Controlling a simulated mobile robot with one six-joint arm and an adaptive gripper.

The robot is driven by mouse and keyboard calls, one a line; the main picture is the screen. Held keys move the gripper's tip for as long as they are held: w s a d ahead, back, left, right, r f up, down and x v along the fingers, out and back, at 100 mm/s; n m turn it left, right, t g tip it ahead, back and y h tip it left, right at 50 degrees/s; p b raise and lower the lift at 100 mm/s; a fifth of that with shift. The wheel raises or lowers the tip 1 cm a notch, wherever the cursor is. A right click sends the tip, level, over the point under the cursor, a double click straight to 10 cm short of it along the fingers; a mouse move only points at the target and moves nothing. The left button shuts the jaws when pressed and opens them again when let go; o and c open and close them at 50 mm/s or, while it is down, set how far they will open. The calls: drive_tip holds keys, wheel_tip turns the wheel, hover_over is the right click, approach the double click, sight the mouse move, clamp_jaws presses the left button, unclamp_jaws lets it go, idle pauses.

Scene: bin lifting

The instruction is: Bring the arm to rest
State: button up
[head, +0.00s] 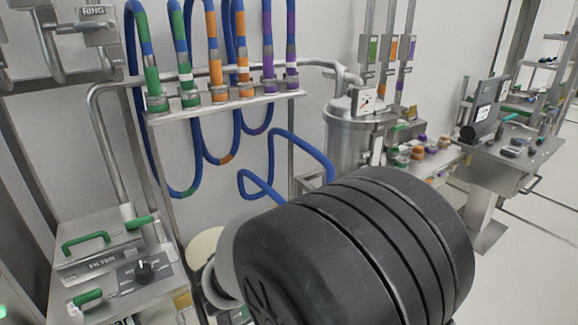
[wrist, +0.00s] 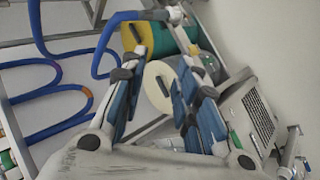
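My gripper (wrist: 160,66) shows in the wrist view with its two blue-padded fingers apart. I see nothing clasped between them. Beyond the fingers is a white cylinder (wrist: 158,84), partly hidden by them, and behind it a yellow and green drum (wrist: 130,36). I cannot tell whether the fingers touch either one. In the head view, the black rounded link of my arm fills the lower middle and hides what is behind it. My gripper's fingers do not show there.
A pipe rack with blue hoses (head: 215,105) stands behind my arm. A filter panel (head: 115,268) with green handles is at the lower left. A steel tank (head: 350,135) stands behind my arm, and a steel workstation (head: 515,150) is at the right. Open floor (head: 530,245) shows at the lower right.

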drive_tip(key=s+d+r+m+g+h, duration=0.15)
drive_tip(key=s+d+r+m, duration=0.35)
drive_tip(key=d, duration=0.5)
drive_tip(key=s+d+r+m+g+h, duration=0.1)
drive_tip(key=s+d+r+m+g, duration=0.15)
drive_tip(key=s+d+r, duration=0.55)
drive_tip(key=s+d+m+y, duration=0.2)
drive_tip(key=s+m+y, duration=0.2)
drive_tip(key=s, duration=1.1)
drive_tip(key=shift+s+f+m+g+y, duration=0.15)
drive_tip(key=shift+f+m+g+y, duration=0.2)
drive_tip(key=shift+m, duration=0.6)
